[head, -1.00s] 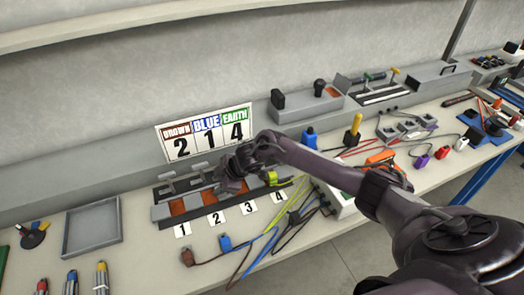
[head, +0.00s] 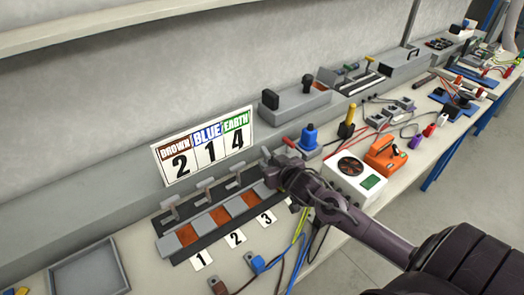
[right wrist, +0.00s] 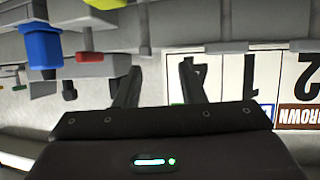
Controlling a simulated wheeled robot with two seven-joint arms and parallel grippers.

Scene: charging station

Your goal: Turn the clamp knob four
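A clamp block (head: 172,246) with grey and copper sections lies along the bench. Grey T-shaped clamp knobs stand behind it: one (head: 170,208), two (head: 204,187) and three (head: 235,169). Cards 1 (head: 201,261), 2 (head: 235,238) and 3 (head: 267,217) lie in front. My right gripper (head: 272,172) is at the block's right end, over the fourth position. It hides clamp knob four's details, and my arm mostly covers its card. In the right wrist view my two fingers (right wrist: 160,75) are apart with nothing visible between them. My left gripper is out of view.
A sign (head: 205,145) reads brown 2, blue 1, earth 4. A blue-topped device (head: 309,138) with a red handle and a white meter (head: 350,178) stand close right of my gripper. An empty grey tray (head: 88,272) is front left. Coloured leads lie before the block.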

